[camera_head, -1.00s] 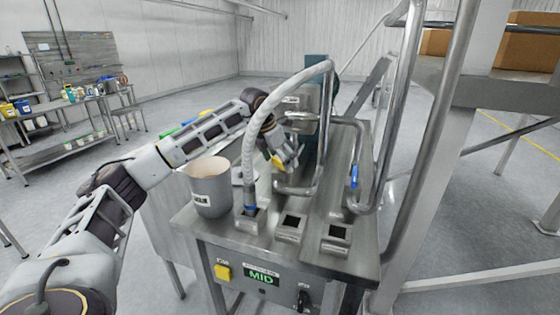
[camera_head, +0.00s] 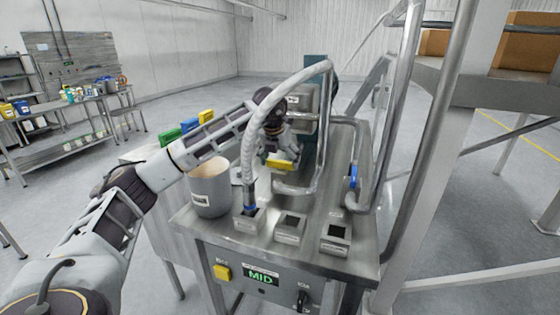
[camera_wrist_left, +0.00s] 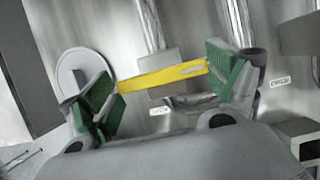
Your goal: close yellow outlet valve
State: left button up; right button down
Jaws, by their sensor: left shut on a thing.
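The yellow outlet valve handle (camera_head: 280,165) is on the pipework above the steel machine top, behind the white hose. In the left wrist view the yellow handle (camera_wrist_left: 165,76) is a flat bar, spanning nearly level between the two green finger pads. My left gripper (camera_head: 277,158) is shut on it, with the pads at the bar's two ends; in the wrist view the gripper (camera_wrist_left: 168,84) shows both fingers. Two small white labels (camera_wrist_left: 280,81) are on the steel near the handle; their text is too small to read surely. My right gripper is not in view.
A white hose (camera_head: 247,150) arches close beside my left wrist. A grey cup (camera_head: 210,195) stands on the left of the machine top. A blue-handled valve (camera_head: 353,175) and steel pipes (camera_head: 325,130) stand to the right. Square sockets (camera_head: 290,225) line the front.

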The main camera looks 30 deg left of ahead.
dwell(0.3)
pick_arm(q)
jog(key=o, duration=0.8)
jog(key=shift+r, duration=0.15)
jog(key=v, duration=1.1)
jog(key=shift+s+d+r, duration=0.1)
jog(key=shift+s+r, duration=0.15)
jog(key=shift+r, duration=0.05)
notch_tip(320, 180, up, 9)
jog(key=p, duration=0.9)
jog(key=shift+r, duration=0.1)
